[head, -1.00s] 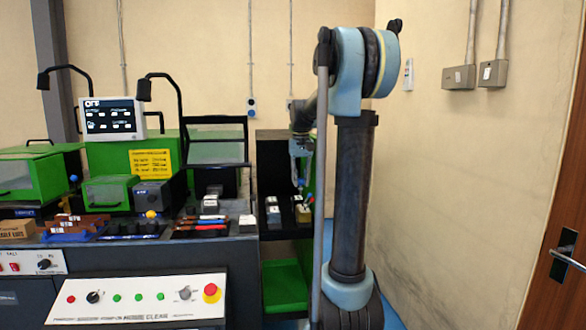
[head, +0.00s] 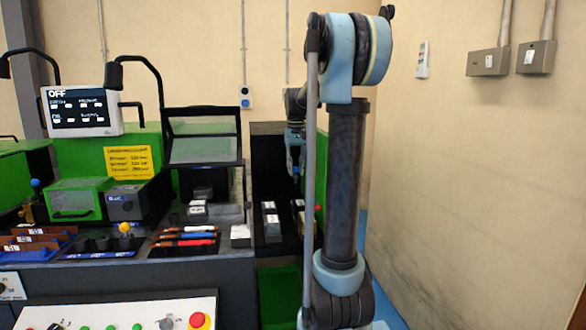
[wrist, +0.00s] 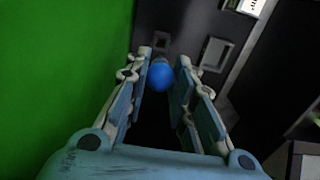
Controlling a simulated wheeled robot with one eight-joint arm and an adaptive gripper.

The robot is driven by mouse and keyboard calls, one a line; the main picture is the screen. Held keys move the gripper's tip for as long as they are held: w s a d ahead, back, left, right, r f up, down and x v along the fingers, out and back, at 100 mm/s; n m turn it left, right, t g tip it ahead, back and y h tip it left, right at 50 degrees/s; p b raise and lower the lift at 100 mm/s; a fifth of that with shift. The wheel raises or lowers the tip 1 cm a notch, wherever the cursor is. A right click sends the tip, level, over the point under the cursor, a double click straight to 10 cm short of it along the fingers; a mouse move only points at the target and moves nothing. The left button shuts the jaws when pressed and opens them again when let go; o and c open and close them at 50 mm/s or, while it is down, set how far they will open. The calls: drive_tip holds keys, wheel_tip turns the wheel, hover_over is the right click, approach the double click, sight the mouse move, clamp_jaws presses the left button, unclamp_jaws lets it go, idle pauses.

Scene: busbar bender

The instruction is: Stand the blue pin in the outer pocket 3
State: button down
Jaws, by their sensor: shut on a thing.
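The blue pin shows in the wrist view as a round blue head (wrist: 161,77) between the fingertips of my gripper (wrist: 163,68). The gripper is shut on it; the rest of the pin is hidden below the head. Just past the fingertips, a small square pocket (wrist: 161,42) shows in a dark surface, and a larger light-rimmed rectangular recess (wrist: 215,53) lies to its right. I cannot tell which one is outer pocket 3. In the head view my gripper (head: 293,165) hangs over the dark bay right of the bench; the pin cannot be made out there.
A green panel (wrist: 60,80) stands close along the gripper's left side. Grey blocks with white labels (head: 270,220) stand in the dark bay.

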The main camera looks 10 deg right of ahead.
drive_tip(key=shift+f, duration=0.1)
idle(0.3)
drive_tip(key=shift+f, duration=2.8)
drive_tip(key=shift+f, duration=1.75)
drive_tip(key=c, duration=1.3)
unclamp_jaws()
drive_tip(key=shift+r, duration=0.1)
wheel_tip(320, 180, up, 12)
drive_tip(key=shift+f, duration=0.15)
